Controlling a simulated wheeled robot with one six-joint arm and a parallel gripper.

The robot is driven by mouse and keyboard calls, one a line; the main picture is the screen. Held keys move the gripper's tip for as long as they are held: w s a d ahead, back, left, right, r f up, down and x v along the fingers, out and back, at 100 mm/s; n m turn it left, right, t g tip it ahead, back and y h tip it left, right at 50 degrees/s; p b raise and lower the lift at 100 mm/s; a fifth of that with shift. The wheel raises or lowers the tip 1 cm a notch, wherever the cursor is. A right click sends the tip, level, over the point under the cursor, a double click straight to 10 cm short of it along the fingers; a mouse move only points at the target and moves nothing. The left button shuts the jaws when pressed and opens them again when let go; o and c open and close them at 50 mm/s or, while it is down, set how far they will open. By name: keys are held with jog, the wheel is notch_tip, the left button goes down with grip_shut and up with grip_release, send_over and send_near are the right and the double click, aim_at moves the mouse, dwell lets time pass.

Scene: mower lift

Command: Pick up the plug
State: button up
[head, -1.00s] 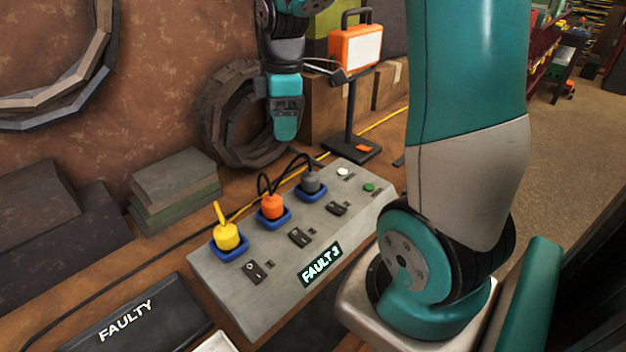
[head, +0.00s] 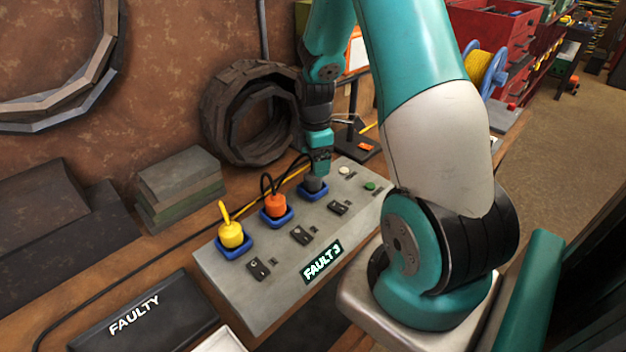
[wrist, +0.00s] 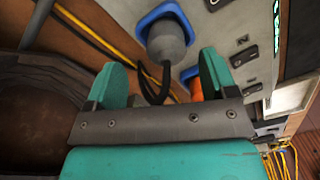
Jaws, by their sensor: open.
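Three plugs sit in blue-rimmed sockets on a grey panel (head: 260,290): a yellow plug (head: 231,235), an orange plug (head: 275,206) and a grey plug (head: 314,184). The panel's display (head: 323,262) reads "FAULT 3". My gripper (head: 321,168) is just above the grey plug at the panel's far end and partly covers it. In the wrist view the open, teal-padded gripper (wrist: 162,88) has the grey plug (wrist: 168,42) ahead, roughly between and beyond its fingers. A black cord loops from the grey plug. The orange plug (wrist: 196,88) shows partly behind the right finger.
A black tray marked "FAULTY" (head: 140,322) lies at the front left. Small switches (head: 302,235) stand on the panel beside the sockets. Dark rings (head: 235,115) lean on the wall behind. A yellow cable (wrist: 85,30) runs along the bench.

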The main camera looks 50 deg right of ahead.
aim_at(313, 183)
jog(key=shift+s+a+f, duration=0.1)
jog(key=shift+a+f, duration=0.1)
jog(key=shift+f, duration=0.2)
jog(key=f, duration=0.1)
jog(key=f+p, duration=0.1)
jog(key=f, duration=0.2)
jog(key=shift+a+f+p, duration=0.15)
jog(key=shift+a+p, duration=0.15)
jog(key=shift+p, duration=0.05)
jog(key=shift+c, duration=0.3)
jog(key=c, duration=1)
